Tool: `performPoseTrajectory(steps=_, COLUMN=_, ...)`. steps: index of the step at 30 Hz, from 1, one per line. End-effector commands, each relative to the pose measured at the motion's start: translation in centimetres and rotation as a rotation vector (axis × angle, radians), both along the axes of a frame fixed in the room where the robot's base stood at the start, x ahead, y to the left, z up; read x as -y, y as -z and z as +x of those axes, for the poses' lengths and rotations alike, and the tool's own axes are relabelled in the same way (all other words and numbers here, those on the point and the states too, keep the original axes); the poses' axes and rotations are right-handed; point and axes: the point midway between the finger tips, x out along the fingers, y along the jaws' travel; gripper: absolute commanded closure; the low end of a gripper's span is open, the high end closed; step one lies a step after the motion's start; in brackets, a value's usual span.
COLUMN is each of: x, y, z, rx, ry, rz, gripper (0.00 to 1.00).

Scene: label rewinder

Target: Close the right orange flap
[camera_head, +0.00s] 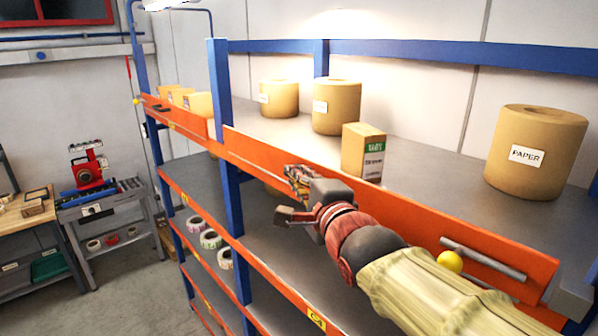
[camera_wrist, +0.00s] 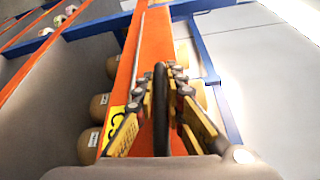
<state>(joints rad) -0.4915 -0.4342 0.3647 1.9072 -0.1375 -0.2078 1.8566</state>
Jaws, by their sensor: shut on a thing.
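The right orange flap (camera_head: 412,215) is a long orange panel along the front of the upper shelf, right of the blue post. It seems to stand up along the shelf edge. In the wrist view an orange strip (camera_wrist: 128,68) runs lengthwise beside my fingers. My gripper (camera_head: 297,180) is at the left part of the flap, with my arm across the front. In the wrist view my gripper (camera_wrist: 161,82) has its yellow fingers closed around a dark bar (camera_wrist: 161,115). I cannot tell how this bar joins the flap; my arm hides part of the flap.
Paper rolls (camera_head: 536,152) and a small box (camera_head: 363,152) stand on the upper shelf. A blue post (camera_head: 222,120) divides the rack. A grey bar (camera_head: 482,258) and yellow ball (camera_head: 450,261) are at the right end. Floor at left (camera_head: 130,290) is clear.

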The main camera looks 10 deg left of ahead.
Motion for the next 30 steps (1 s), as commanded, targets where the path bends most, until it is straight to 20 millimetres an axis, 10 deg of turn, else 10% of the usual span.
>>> performPoseTrajectory(steps=19, x=-0.08, y=-0.32, z=-0.09, rx=-0.035, ry=-0.001, rz=0.031, gripper=1.0)
performPoseTrajectory(steps=20, x=-0.08, y=-0.32, z=-0.09, rx=-0.034, ry=-0.001, rz=0.03, gripper=0.87)
performPoseTrajectory(steps=30, x=-0.09, y=-0.14, z=-0.09, rx=-0.037, ry=-0.001, rz=0.029, gripper=0.7)
